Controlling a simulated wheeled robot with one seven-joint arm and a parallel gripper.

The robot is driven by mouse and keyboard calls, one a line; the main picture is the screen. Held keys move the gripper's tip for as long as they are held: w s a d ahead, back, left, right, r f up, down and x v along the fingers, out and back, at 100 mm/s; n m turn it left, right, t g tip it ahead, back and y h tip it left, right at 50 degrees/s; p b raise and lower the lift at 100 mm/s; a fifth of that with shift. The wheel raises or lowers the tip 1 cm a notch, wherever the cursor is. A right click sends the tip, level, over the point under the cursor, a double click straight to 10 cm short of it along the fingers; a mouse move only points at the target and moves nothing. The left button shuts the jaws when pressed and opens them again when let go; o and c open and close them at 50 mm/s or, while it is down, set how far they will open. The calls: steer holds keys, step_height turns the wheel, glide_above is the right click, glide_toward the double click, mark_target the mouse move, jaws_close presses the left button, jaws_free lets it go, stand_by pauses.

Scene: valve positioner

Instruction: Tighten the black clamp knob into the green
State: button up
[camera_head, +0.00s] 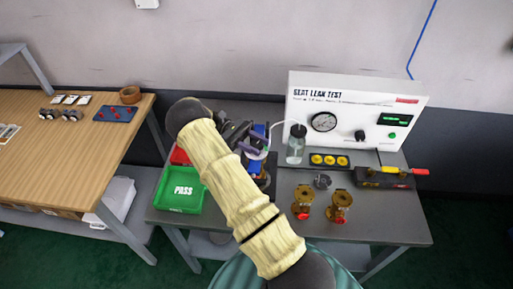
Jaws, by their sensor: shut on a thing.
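My gripper (251,146) is at the blue clamp fixture (262,132) on the grey bench, left of the test panel. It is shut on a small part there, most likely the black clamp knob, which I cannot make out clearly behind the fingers. My arm covers much of the fixture. No green mark on the fixture can be made out. The white SEAT LEAK TEST panel (350,108) stands at the back, with a round gauge (324,122), a black panel knob (360,135) and a lit green display (395,120).
A clear bottle (295,149) with a tube stands right of my gripper. Two brass valves (320,203) stand at the front right, near a small metal part (322,181). A green PASS tray (181,190) and a red tray (180,156) lie left. A wooden table (50,160) is further left.

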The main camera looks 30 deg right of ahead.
steer(key=shift+r+m+g+y, duration=0.1)
steer(key=shift+m+g+y, duration=0.2)
steer(key=shift+y, duration=0.1)
steer(key=o, duration=1)
steer(key=shift+c, duration=0.2)
